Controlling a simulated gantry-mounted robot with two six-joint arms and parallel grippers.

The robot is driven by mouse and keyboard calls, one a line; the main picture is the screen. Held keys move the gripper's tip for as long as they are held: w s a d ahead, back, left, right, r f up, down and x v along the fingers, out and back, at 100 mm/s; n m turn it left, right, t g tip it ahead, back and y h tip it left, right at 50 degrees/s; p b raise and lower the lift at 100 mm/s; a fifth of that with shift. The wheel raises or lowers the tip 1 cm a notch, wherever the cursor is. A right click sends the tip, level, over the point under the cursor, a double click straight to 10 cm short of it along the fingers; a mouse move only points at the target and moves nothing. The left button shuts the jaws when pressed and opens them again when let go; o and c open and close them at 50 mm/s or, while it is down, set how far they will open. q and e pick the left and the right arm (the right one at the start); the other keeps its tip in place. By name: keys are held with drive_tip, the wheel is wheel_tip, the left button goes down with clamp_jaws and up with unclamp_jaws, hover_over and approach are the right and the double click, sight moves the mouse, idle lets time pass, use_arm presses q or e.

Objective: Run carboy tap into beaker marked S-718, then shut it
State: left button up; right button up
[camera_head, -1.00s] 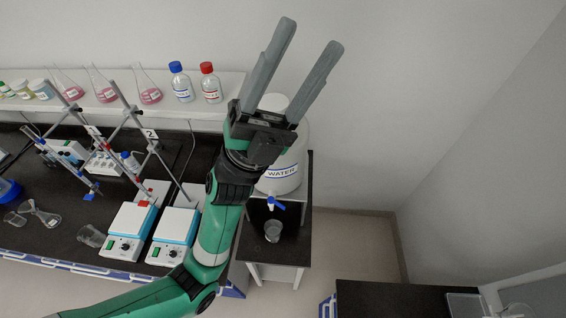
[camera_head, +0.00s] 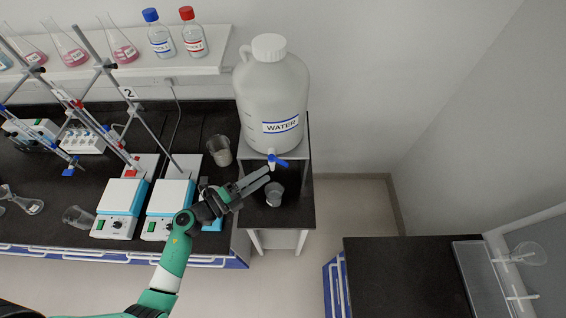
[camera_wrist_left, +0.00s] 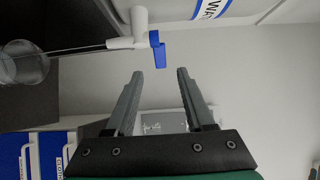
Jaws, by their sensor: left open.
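The white carboy (camera_head: 272,95), labelled WATER, stands on a raised shelf with its blue-handled tap (camera_head: 277,160) at the front. A clear beaker (camera_head: 274,195) stands below the tap; its marking is not readable. In the left wrist view the blue tap handle (camera_wrist_left: 158,50) lies just beyond my fingertips. A thin line, seemingly a water stream (camera_wrist_left: 75,51), runs from the spout to the beaker (camera_wrist_left: 22,63). My left gripper (camera_head: 267,175) is open and empty near the tap, and also shows in the left wrist view (camera_wrist_left: 160,74). My right gripper is out of view.
Two hotplate stirrers (camera_head: 120,205) with burette stands are left of the carboy. Another beaker (camera_head: 220,151) stands on the black bench behind them. Bottles and flasks line the upper shelf (camera_head: 140,68). A separate black table (camera_head: 400,275) is at lower right.

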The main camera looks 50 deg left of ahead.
sight(282, 164)
use_arm(q)
drive_tip(key=w, duration=0.5)
drive_tip(key=w+d, duration=0.1)
drive_tip(key=w, duration=0.2)
drive_tip(key=shift+b, duration=0.4)
clamp_jaws()
